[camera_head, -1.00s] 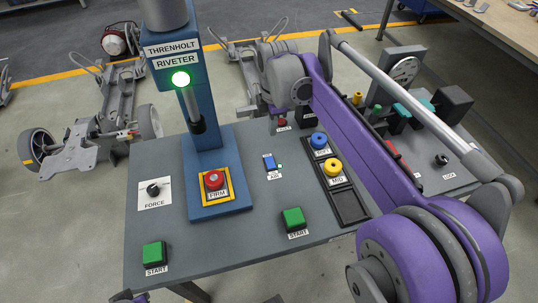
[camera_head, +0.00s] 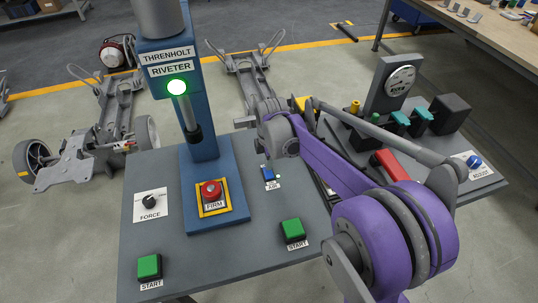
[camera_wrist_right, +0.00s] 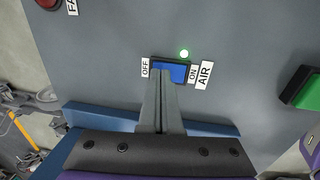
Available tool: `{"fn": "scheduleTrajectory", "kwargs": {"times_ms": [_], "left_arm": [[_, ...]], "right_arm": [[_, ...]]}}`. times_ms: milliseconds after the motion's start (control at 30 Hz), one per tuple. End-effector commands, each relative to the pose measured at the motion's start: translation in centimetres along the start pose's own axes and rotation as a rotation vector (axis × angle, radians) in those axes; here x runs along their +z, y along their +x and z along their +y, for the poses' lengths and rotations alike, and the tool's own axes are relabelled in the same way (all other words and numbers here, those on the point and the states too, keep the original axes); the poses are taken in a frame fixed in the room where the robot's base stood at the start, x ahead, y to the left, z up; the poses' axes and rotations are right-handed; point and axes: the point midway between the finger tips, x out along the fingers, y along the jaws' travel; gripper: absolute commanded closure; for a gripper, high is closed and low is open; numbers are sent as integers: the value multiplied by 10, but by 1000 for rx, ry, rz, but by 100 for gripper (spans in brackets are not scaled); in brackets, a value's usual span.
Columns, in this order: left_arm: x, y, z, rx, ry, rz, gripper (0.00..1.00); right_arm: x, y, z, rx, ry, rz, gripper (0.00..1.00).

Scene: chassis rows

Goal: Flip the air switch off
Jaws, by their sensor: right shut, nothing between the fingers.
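The air switch (camera_head: 268,173) is a small blue rocker on the grey panel, between the riveter column and my right arm. In the right wrist view the blue rocker (camera_wrist_right: 172,70) sits between an OFF label (camera_wrist_right: 145,67) and an ON label (camera_wrist_right: 193,73), with the AIR label (camera_wrist_right: 204,75) beyond. A small green light (camera_wrist_right: 184,53) glows beside the switch. My right gripper (camera_wrist_right: 161,78) is shut and empty, its narrow fingertips overlapping the lower OFF-side part of the rocker. Whether they touch it I cannot tell. In the head view my arm hides the gripper's fingertips. My left gripper is out of view.
The riveter column (camera_head: 200,110) stands left of the switch, with a red FIRM button (camera_head: 211,190) at its base. A green START button (camera_head: 293,230) is nearer the panel's front edge. A red handle (camera_head: 390,163) and a gauge (camera_head: 400,80) are at right.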

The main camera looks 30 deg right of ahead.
Motion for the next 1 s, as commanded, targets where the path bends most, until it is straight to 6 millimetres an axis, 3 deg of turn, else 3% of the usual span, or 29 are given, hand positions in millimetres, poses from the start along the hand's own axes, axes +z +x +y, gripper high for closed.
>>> {"fn": "scheduleTrajectory", "kwargs": {"times_ms": [567, 1000], "left_arm": [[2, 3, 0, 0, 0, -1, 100], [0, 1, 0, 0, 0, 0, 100]], "right_arm": [[0, 13, 2, -1, 0, 0, 100], [0, 10, -6, -3, 0, 1, 100]]}}
